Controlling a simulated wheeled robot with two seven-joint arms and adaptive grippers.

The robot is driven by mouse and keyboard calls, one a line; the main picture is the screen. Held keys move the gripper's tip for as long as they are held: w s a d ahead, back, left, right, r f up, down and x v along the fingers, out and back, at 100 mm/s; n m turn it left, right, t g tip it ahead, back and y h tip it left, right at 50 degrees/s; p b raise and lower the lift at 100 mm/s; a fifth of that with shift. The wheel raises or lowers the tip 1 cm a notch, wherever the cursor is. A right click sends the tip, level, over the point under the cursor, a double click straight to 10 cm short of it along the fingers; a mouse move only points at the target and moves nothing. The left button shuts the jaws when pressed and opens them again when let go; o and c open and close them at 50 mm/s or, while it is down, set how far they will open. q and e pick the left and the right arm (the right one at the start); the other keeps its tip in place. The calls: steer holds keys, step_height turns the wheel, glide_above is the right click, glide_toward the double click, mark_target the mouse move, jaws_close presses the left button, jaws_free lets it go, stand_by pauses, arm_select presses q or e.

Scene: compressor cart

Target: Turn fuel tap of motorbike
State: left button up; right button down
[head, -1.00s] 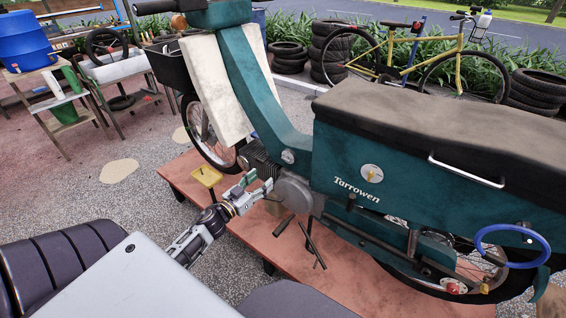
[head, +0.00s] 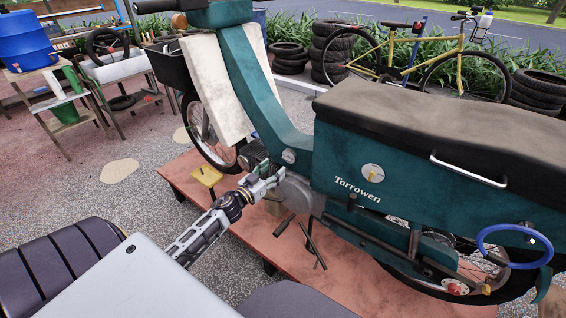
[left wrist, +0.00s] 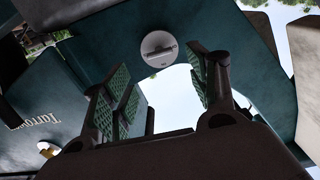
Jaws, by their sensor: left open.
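A motorbike (head: 335,150) with teal bodywork stands on a low reddish platform. A small round grey knob (head: 289,156) sits low on its frame above the engine. A pale round dial with a tan lever (head: 372,172) sits on the side panel above the lettering. In the left wrist view a grey disc with a raised bar (left wrist: 159,48) lies ahead between the fingers, and a pale dial (left wrist: 48,150) shows at lower left. I cannot tell which one is the fuel tap. My left gripper (head: 270,178) is open beside the engine, apart from both. My right gripper is not in view.
The platform (head: 290,255) carries dark rods and a yellow tray (head: 207,176) stands near the front wheel. The engine's round cover (head: 294,192) is close to my left gripper. A blue ring (head: 513,245) is at right. Tyres and a yellow bicycle (head: 440,60) stand behind.

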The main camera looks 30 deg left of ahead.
mark_target(285, 159)
arm_select(q)
steer(key=w, duration=0.2)
steer(key=shift+w+d, duration=0.1)
steer(key=shift+w, duration=0.25)
steer(key=shift+w+d, duration=0.1)
steer(key=shift+w, duration=0.85)
steer(key=shift+w+b, duration=0.3)
steer(key=shift+w, duration=0.75)
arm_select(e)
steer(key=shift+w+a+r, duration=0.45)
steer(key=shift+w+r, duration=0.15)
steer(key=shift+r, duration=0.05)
arm_select(q)
steer(key=c, duration=1)
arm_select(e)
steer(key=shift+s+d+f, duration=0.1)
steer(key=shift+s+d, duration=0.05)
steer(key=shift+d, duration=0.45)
